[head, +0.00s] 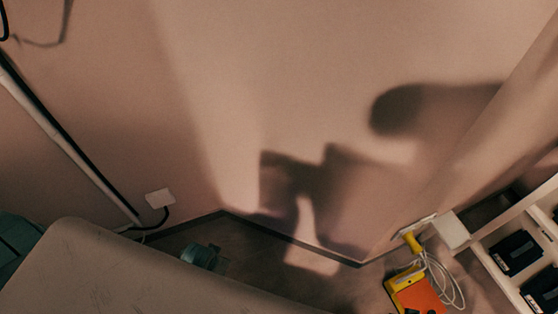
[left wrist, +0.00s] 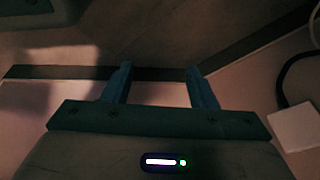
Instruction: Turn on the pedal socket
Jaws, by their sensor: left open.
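A yellow and orange pedal-like unit (head: 414,292) sits on the floor at the lower right of the head view, with a pale coiled cable beside it. A yellow plug-like piece (head: 412,241) is at a white wall plate just above it. Another white wall plate (head: 160,197) with a black cable is at left; it appears at the right edge of the left wrist view (left wrist: 293,128). I cannot tell which plate is the pedal socket or any switch's state. My left gripper (head: 203,257) is low near the wall corner; its fingers (left wrist: 160,82) are apart and empty. My right gripper is not in view.
A white shelf unit (head: 543,237) with dark boxes (head: 515,252) stands at the right. A pale pipe (head: 85,165) runs down the left wall. A dark skirting strip (head: 290,239) marks the wall's foot. Shadows fall on the bare wall.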

